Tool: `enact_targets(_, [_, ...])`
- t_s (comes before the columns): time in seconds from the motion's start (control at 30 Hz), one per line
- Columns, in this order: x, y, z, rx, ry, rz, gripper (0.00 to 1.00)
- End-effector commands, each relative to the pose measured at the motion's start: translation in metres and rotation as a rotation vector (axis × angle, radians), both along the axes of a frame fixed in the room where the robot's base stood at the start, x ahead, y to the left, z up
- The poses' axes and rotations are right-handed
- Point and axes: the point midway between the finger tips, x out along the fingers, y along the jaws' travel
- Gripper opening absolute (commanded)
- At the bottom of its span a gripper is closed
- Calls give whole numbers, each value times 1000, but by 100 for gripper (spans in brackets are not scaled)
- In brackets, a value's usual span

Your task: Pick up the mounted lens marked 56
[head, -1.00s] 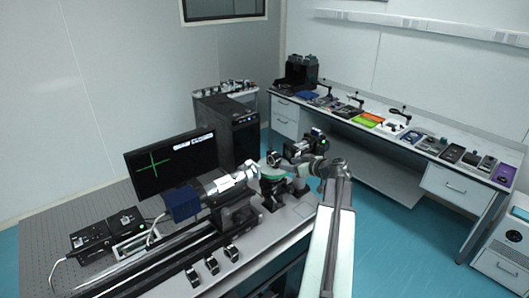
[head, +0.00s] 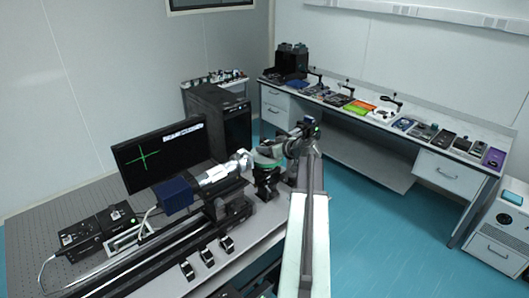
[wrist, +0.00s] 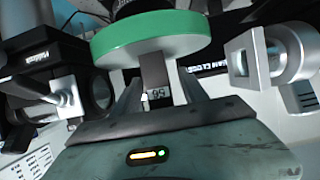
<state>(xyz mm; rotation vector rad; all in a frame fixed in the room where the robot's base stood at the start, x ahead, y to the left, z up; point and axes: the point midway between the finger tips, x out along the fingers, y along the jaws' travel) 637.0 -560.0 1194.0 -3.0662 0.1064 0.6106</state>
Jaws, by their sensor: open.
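The mounted lens marked 56 shows in the wrist view as a grey stem with a label plate (wrist: 157,95), under a broad green ring (wrist: 150,36). In the head view its green part (head: 266,160) stands at the right end of the bench rail, partly hidden by my arm. My gripper (wrist: 160,92) is open in the wrist view, with one finger on each side of the marked stem. I cannot tell whether the fingers touch it. The fingertips are not clear in the head view.
In the wrist view a black mount (wrist: 65,80) stands close on the left and a silver holder (wrist: 270,55) close on the right. In the head view a monitor (head: 160,157) stands behind the rail and several small black mounts (head: 206,256) stand in front.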

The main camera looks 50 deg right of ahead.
Motion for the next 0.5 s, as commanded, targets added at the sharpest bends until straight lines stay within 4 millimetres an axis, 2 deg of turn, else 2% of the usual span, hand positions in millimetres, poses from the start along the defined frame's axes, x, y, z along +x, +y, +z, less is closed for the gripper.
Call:
enact_targets(0.2, [4,-1,-2,-1,0,-2,51])
enact_targets(0.23, [4,-1,-2,-1,0,-2,48])
enact_targets(0.4, [4,-1,-2,-1,0,-2,1])
enact_targets(0.5, [4,-1,-2,-1,0,-2,0])
